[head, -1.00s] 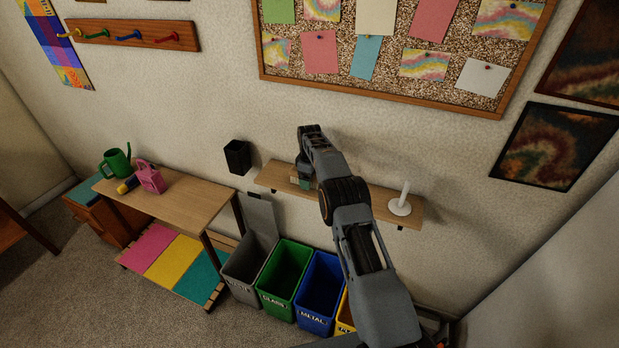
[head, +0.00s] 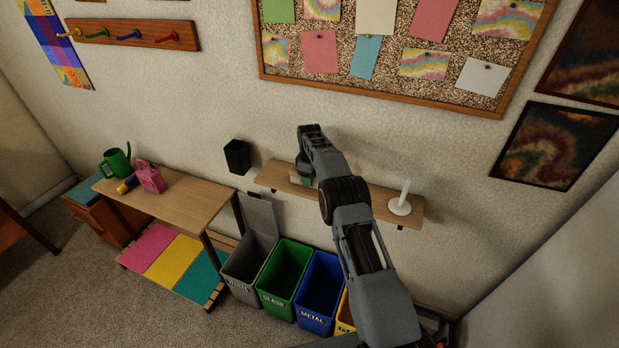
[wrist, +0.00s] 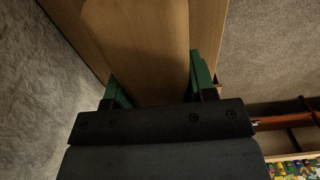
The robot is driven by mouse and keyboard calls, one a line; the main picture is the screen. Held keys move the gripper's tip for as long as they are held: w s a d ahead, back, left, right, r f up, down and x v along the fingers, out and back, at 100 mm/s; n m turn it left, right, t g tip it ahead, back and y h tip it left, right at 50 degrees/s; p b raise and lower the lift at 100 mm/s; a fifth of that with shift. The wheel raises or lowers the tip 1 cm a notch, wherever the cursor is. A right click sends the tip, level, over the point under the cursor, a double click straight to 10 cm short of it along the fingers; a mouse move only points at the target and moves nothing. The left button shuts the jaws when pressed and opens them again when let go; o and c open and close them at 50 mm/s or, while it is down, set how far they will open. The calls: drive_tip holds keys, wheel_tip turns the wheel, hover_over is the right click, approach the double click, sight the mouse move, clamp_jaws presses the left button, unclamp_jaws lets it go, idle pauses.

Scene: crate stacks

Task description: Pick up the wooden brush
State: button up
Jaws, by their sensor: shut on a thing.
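In the wrist view, my gripper (wrist: 155,80) has its green fingers on both sides of a smooth brown wooden piece with a rounded outline, the wooden brush (wrist: 140,40). The fingers are shut on it. The brush lies over or just above the lighter wooden shelf (wrist: 207,35); I cannot tell whether it touches. Its bristles are not visible. In the head view, my arm reaches to the left part of the wall shelf (head: 375,198) and mostly hides the gripper and the brush.
A white candle-like holder (head: 400,205) stands on the shelf's right end. A black cup (head: 237,156) hangs on the wall to the left. Several open bins stand below, including a green one (head: 262,290). A wooden table (head: 185,198) holds a green watering can (head: 115,162) and pink basket (head: 150,178).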

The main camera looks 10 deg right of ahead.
drive_tip(key=shift+r, duration=0.5)
wheel_tip(320, 180, up, 2)
drive_tip(key=shift+r+b, duration=0.1)
drive_tip(key=shift+b, duration=0.45)
drive_tip(key=s+a+r+b, duration=0.3)
drive_tip(key=s+a+r, duration=0.4)
drive_tip(key=a, duration=0.5)
wheel_tip(320, 180, up, 3)
drive_tip(key=shift+f, duration=0.1)
drive_tip(key=shift+a, duration=0.1)
